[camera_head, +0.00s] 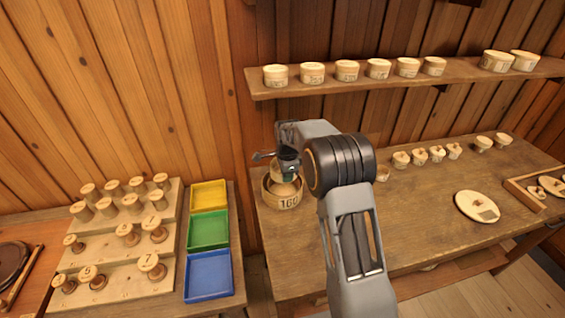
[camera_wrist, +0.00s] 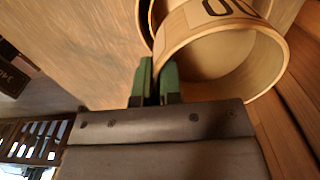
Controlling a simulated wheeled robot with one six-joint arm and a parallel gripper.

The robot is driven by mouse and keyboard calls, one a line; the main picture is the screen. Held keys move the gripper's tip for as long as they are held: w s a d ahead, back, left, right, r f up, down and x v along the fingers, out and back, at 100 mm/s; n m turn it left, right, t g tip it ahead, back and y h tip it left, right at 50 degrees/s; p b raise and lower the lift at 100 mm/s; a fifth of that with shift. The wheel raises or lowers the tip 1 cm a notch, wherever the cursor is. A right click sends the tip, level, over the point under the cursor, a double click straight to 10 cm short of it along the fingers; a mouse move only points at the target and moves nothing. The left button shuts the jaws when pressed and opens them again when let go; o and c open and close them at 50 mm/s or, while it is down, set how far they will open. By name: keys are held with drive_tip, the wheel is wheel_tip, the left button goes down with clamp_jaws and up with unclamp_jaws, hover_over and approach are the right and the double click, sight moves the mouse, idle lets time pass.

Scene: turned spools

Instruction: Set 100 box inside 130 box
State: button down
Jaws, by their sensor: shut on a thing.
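My gripper (camera_head: 288,170) is above the left end of the table, pointing down over a round wooden box labelled 160 (camera_head: 289,203). Its green fingers (camera_wrist: 156,90) are shut on the thin wall of a pale round box (camera_wrist: 270,78) in the wrist view. In the head view the held box (camera_head: 284,188) shows partly, at or just above the mouth of the 160 box. I cannot tell whether it touches. I cannot tell which box is the 100 or the 130.
Several small boxes stand on the wall shelf (camera_head: 460,74). More small boxes and an oval lid (camera_head: 477,206) are on the table (camera_head: 420,215). A spool rack (camera_head: 115,255) and yellow, green and blue trays (camera_head: 208,230) stand at left. The table's middle is mostly clear.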

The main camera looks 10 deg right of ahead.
drive_tip(key=shift+w+f, duration=0.1)
drive_tip(key=shift+w, duration=0.25)
drive_tip(key=shift+f+b, duration=1)
drive_tip(key=shift+f, duration=0.35)
drive_tip(key=shift+f, duration=0.2)
drive_tip(key=shift+f+b, duration=0.55)
drive_tip(key=shift+f, duration=0.1)
drive_tip(key=shift+f, duration=0.3)
idle(0.5)
drive_tip(key=shift+f+b, duration=0.35)
drive_tip(key=shift+b, duration=0.05)
drive_tip(key=shift+f, duration=0.2)
idle(0.5)
